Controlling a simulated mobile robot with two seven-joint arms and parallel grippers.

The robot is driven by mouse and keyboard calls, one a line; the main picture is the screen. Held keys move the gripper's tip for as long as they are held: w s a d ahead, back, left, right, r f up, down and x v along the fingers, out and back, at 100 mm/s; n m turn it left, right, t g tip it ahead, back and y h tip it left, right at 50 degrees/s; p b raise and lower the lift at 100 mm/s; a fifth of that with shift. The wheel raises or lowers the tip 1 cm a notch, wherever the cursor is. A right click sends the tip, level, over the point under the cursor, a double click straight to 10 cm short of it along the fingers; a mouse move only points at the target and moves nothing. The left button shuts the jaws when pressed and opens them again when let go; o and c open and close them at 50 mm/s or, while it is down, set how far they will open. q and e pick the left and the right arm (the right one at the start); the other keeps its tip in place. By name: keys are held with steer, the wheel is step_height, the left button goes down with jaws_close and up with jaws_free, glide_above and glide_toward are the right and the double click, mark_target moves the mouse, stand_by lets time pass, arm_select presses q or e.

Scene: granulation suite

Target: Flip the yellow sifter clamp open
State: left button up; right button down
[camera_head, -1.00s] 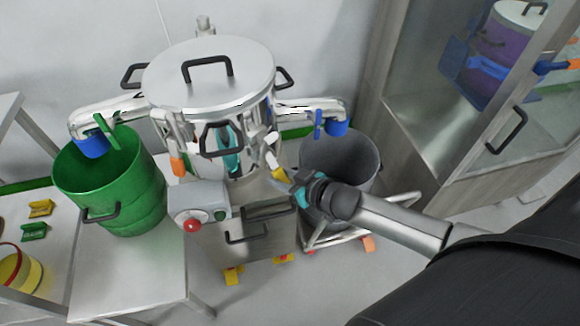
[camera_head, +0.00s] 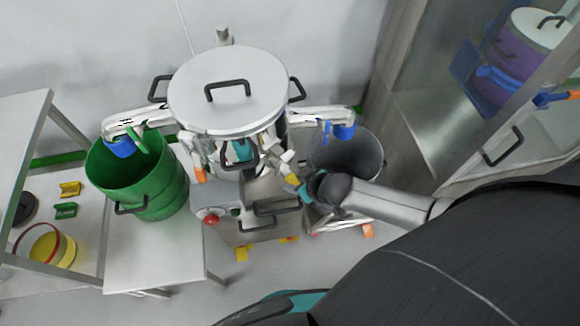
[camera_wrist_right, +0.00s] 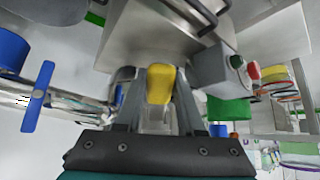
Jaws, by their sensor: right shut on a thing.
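The sifter is a steel machine with a round lid (camera_head: 228,100) at the centre of the head view. Its yellow clamp (camera_head: 291,180) is a small tab low on the right side of the body. My right gripper (camera_head: 302,190) reaches it from the right. In the right wrist view the yellow clamp (camera_wrist_right: 160,84) lies between the two grey fingers of my right gripper (camera_wrist_right: 160,98), which is shut on it. The clamp's hinge is hard to make out. My left gripper is not in view.
A green drum (camera_head: 140,185) stands left of the sifter, and a grey drum (camera_head: 345,155) stands right, close behind my right forearm. A control box with a red button (camera_head: 211,220) sits in front. A glass-doored cabinet (camera_head: 500,100) stands at the right.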

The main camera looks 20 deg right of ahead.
mark_target(294, 181)
steer(key=g+p, duration=0.1)
steer(key=r+g+p, duration=0.1)
steer(key=p, duration=0.1)
steer(key=r+g+h+p, duration=0.1)
steer(key=p, duration=0.1)
steer(key=shift+s+r, duration=0.2)
steer(key=shift+s, duration=0.05)
steer(key=shift+r+g+h+p, duration=0.35)
steer(key=shift+g+p, duration=0.2)
steer(key=shift+g, duration=0.45)
steer(key=shift+r+g, duration=0.2)
steer(key=shift+g, duration=0.1)
steer(key=shift+w, duration=0.1)
steer(key=shift+w+a+r, duration=0.1)
steer(key=shift+w, duration=0.05)
steer(key=c, duration=0.9)
jaws_free()
steer(key=shift+o, duration=0.7)
steer(key=shift+w, duration=0.1)
steer(key=shift+o, duration=0.8)
steer(key=shift+f, duration=0.2)
steer(key=shift+o, duration=0.4)
steer(key=shift+s, duration=0.3)
